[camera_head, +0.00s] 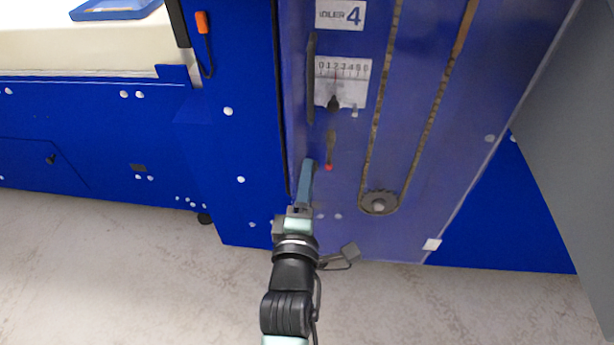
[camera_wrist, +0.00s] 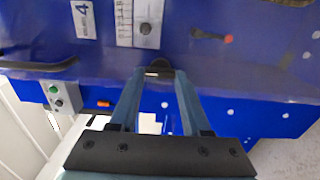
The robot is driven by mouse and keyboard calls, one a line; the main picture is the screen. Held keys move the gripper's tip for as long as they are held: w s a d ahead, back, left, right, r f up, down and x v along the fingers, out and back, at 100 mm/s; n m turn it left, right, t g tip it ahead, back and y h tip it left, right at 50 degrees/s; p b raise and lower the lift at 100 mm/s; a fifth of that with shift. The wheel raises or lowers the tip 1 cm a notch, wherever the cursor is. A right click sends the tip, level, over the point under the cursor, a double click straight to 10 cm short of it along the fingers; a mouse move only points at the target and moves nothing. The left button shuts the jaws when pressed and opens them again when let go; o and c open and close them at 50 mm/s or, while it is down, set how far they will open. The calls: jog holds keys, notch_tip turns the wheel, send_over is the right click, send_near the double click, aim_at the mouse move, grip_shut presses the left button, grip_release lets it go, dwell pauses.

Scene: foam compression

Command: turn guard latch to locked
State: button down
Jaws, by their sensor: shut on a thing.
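The guard latch (camera_wrist: 160,66) is a small dark piece at the edge of the clear guard door, between my fingertips in the wrist view. My gripper (camera_wrist: 160,73) is shut on it, one finger on each side. In the head view my gripper (camera_head: 308,164) reaches up to the left edge of the guard (camera_head: 345,190), below the black door handle (camera_head: 311,75). There the fingers hide the latch. The handle also shows at the left in the wrist view (camera_wrist: 40,65). I cannot tell which way the latch is turned.
A red-tipped lever (camera_head: 330,150), a scale plate (camera_head: 342,82) and a chain sprocket (camera_head: 379,202) sit behind the guard. A button box (camera_wrist: 62,96) shows in the wrist view. A cream foam block (camera_head: 80,45) lies at the upper left. The floor (camera_head: 120,280) in front is clear.

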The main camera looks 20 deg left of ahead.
dwell(0.3)
jog(key=shift+c, duration=1.8)
grip_release()
jog(key=v, duration=1.3)
